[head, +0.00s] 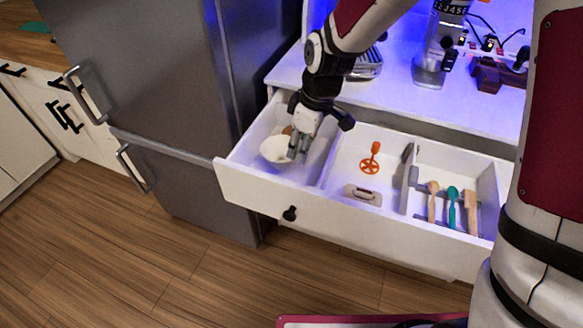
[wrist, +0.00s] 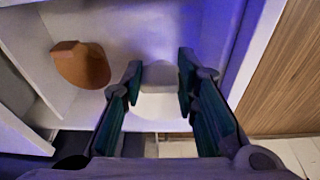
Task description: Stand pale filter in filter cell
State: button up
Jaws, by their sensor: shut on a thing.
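The pale filter (head: 274,150) is a white cone in the left cell of the open drawer. My gripper (head: 298,149) reaches down into that cell and is shut on the pale filter at its right side. In the wrist view my gripper (wrist: 159,78) has the pale filter (wrist: 160,103) between its fingers. A brown filter (wrist: 82,65) lies apart from it in the same cell. The brown filter (head: 287,130) is partly hidden in the head view. Whether the pale filter touches the cell floor cannot be told. The left cell (head: 316,170) is bounded by white walls.
The middle cell holds an orange tool (head: 370,159) and a beige-grey handled item (head: 363,194). The right cell holds several utensils, one a teal spoon (head: 452,205). A grey fridge (head: 160,90) stands close at left. The counter (head: 400,98) is above the drawer.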

jog(key=shift+f, duration=3.35)
jog(key=shift+d+f, duration=0.1)
jog(key=shift+f, duration=0.05)
jog(key=o, duration=1)
jog(key=shift+c, duration=0.2)
jog(key=s+d+r+m+t+h, duration=0.1)
jog(key=s+d+r, duration=0.25)
jog(key=r, duration=0.55)
jog(key=s+d+r+m, duration=0.2)
jog(key=d+r, duration=0.2)
jog(key=r, duration=0.5)
jog(key=s+d+r+m, duration=0.3)
jog(key=s, duration=0.3)
jog(key=s+d+r+m+t, duration=0.1)
jog(key=s+d+r+m, duration=0.1)
jog(key=s+d+m, duration=0.2)
jog(key=s+d+r+m+h, duration=0.1)
jog(key=s+d+r+m, duration=0.2)
jog(key=s, duration=0.7)
jog(key=shift+d+r+m+t, duration=0.3)
jog(key=shift+d+t, duration=0.05)
jog(key=shift+t, duration=0.05)
